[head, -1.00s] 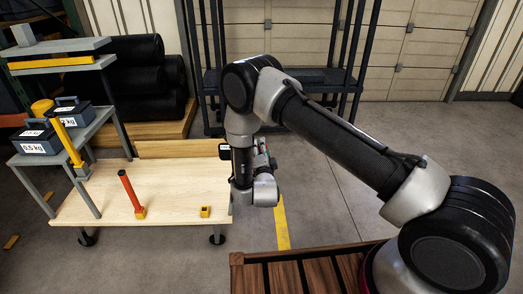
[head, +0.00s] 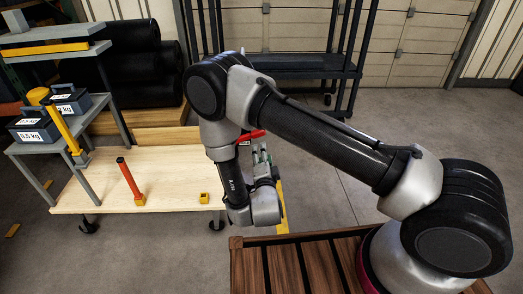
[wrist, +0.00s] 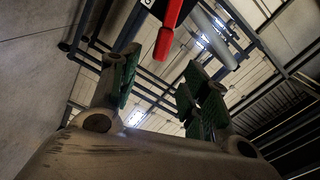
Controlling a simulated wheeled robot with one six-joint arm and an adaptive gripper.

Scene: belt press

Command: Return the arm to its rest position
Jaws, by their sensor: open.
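My arm (head: 320,130) reaches from its base at the right, bends at an elbow at upper middle, and drops to the wrist. My gripper (head: 262,152) is at the right end of the wooden bench, fingers pointing up. In the wrist view my gripper (wrist: 160,88) is open, its green-padded fingers apart with nothing between the pads. A red bar (wrist: 168,32) shows beyond the fingers there. A red piece (head: 250,137) also shows behind the wrist in the head view; I cannot tell whether it touches the gripper.
The wooden bench (head: 100,195) holds a red post (head: 129,178) and a small yellow block (head: 204,198). Weight boxes (head: 35,130) stand on the grey shelf at left. A dark rack (head: 300,66) stands behind. A slatted wooden surface (head: 290,262) lies below the arm.

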